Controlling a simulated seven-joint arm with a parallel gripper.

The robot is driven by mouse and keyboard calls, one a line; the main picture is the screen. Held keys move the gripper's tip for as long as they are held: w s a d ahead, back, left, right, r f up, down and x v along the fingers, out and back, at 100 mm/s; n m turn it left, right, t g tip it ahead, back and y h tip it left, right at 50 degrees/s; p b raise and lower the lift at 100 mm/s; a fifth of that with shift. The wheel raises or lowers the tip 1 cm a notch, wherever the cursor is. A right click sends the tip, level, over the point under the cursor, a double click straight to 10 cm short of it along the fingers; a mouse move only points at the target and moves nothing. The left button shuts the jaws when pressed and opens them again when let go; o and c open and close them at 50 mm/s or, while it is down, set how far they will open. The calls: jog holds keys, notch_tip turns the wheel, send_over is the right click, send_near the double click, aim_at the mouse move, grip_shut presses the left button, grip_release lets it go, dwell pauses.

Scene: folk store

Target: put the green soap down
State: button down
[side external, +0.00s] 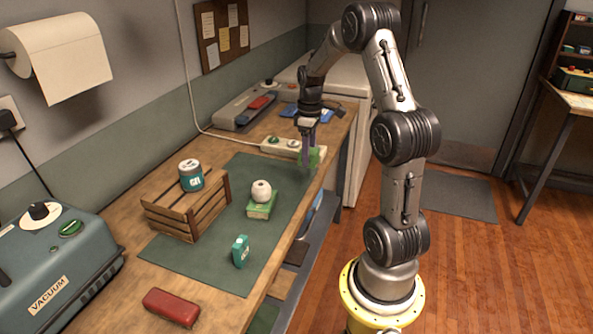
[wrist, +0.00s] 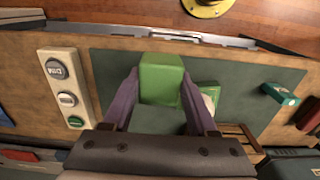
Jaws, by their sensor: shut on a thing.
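The green soap (wrist: 161,76) is a plain green block. In the wrist view it sits between the two purple fingers of my gripper (wrist: 160,92), which is shut on it. In the side view my gripper (side external: 309,150) points down near the far right corner of the green mat (side external: 222,181), with the soap (side external: 315,157) partly hidden by the fingers. The mat (wrist: 240,82) shows around and beyond the soap in the wrist view. I cannot tell exactly how high the soap is above the surface.
A white button strip (side external: 279,148) lies just left of my gripper. On the mat, a white round object (side external: 261,191) sits on a green block (side external: 262,208); a teal box (side external: 240,251) stands nearer. A wooden crate (side external: 171,219) carries a tin (side external: 191,176). The bench's right edge is close.

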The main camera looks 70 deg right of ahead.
jog(key=w+d+f, duration=0.3)
jog(key=w+d, duration=0.1)
send_over(297, 177)
notch_tip(297, 177, down, 5)
jog(key=shift+a+r, duration=0.1)
jog(key=shift+r, duration=0.05)
jog(key=shift+f, duration=0.2)
jog(key=shift+w+d+f, duration=0.1)
jog(key=shift+d+f, duration=0.1)
jog(key=shift+f, duration=1.45)
jog(key=shift+f, duration=0.15)
jog(key=shift+c, duration=1)
grip_release()
